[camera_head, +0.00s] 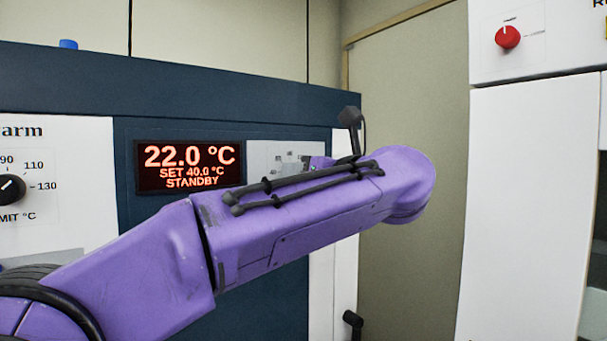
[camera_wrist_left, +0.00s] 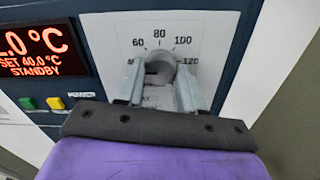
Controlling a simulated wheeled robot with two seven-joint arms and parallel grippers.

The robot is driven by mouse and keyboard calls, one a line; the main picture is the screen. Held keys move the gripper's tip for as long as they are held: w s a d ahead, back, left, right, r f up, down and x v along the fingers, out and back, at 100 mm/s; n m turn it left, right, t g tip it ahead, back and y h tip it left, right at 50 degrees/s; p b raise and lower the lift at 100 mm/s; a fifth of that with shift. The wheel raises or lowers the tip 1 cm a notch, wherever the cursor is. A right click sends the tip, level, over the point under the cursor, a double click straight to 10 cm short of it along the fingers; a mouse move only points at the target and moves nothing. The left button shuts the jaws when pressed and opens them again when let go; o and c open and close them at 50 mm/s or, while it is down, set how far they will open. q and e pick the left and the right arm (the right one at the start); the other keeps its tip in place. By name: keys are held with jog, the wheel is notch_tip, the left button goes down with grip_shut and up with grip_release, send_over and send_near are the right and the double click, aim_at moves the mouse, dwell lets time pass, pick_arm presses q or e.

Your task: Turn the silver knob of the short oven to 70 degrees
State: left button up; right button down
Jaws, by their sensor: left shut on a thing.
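The silver knob (camera_wrist_left: 159,66) of the oven sits on a white dial plate (camera_wrist_left: 204,30) marked 60, 80, 100 and 120. The knob's pointer mark cannot be made out. My left gripper (camera_wrist_left: 158,82) is shut on the knob in the left wrist view, with one grey finger on each side. In the head view my purple left arm hides the knob and most of the gripper. The oven's display (camera_head: 188,166) reads 22.0 °C, SET 40.0 °C, STANDBY. My right gripper is not in view.
A black limit knob (camera_head: 10,188) is on the panel at the left. A green button (camera_wrist_left: 27,103) and a yellow button (camera_wrist_left: 55,102) are below the display. A white cabinet with a red knob (camera_head: 507,37) stands at the right.

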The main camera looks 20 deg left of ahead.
pick_arm(q)
jog(key=shift+m, duration=0.3)
jog(key=shift+r+m+p, duration=0.1)
jog(key=shift+m+p, duration=2.8)
jog(key=shift+m, duration=3.5)
jog(key=o, duration=1)
jog(key=shift+a, duration=0.1)
jog(key=shift+o, duration=0.2)
